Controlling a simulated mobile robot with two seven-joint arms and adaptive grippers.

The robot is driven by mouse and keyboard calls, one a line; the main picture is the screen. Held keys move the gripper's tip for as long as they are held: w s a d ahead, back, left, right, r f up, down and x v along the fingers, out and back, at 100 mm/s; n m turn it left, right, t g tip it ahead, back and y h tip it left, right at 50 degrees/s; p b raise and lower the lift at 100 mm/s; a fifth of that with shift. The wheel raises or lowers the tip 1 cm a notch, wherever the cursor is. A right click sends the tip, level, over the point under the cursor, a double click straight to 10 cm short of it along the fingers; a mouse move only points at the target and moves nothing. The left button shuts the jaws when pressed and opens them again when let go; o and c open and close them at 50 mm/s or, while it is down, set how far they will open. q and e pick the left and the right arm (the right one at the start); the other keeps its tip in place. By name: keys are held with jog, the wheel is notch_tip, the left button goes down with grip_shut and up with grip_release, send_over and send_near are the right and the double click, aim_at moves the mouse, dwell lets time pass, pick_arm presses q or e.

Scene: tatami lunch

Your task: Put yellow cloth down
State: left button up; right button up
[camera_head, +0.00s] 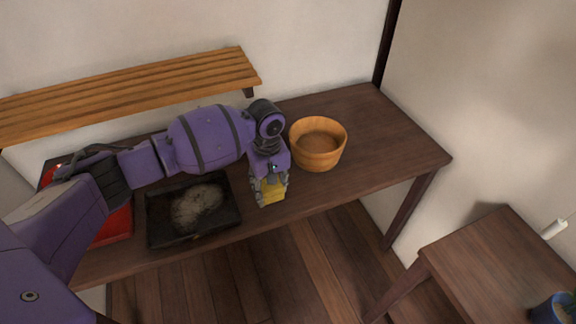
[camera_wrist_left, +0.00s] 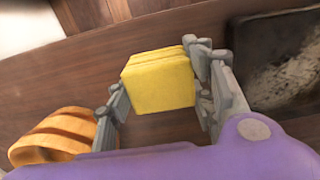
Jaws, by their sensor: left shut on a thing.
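The yellow cloth (camera_head: 273,190) is a folded block held in my left gripper (camera_head: 270,194), above or at the front part of the dark wooden table (camera_head: 385,135). In the left wrist view the yellow cloth (camera_wrist_left: 158,80) sits between the two grey fingers of my left gripper (camera_wrist_left: 160,92), which is shut on it. I cannot tell whether its underside touches the table. My right gripper is not in view.
A wooden bowl (camera_head: 318,158) stands just right of my left gripper. A black tray (camera_head: 160,238) with a pale patch lies to the left, beside a red tray (camera_head: 117,228). A slatted shelf (camera_head: 130,93) is on the wall behind. The table's right end is clear.

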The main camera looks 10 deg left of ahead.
aim_at(270, 194)
pick_arm(q)
jog(key=shift+w+a+f, duration=0.2)
jog(key=shift+w+f, duration=0.05)
jog(key=shift+f, duration=0.1)
notch_tip(270, 194, down, 3)
jog(key=shift+f+b, duration=0.1)
jog(key=shift+b, duration=0.2)
jog(key=shift+w, duration=0.1)
jog(key=o, duration=1)
jog(key=shift+f, duration=0.15)
jog(key=shift+o, duration=0.2)
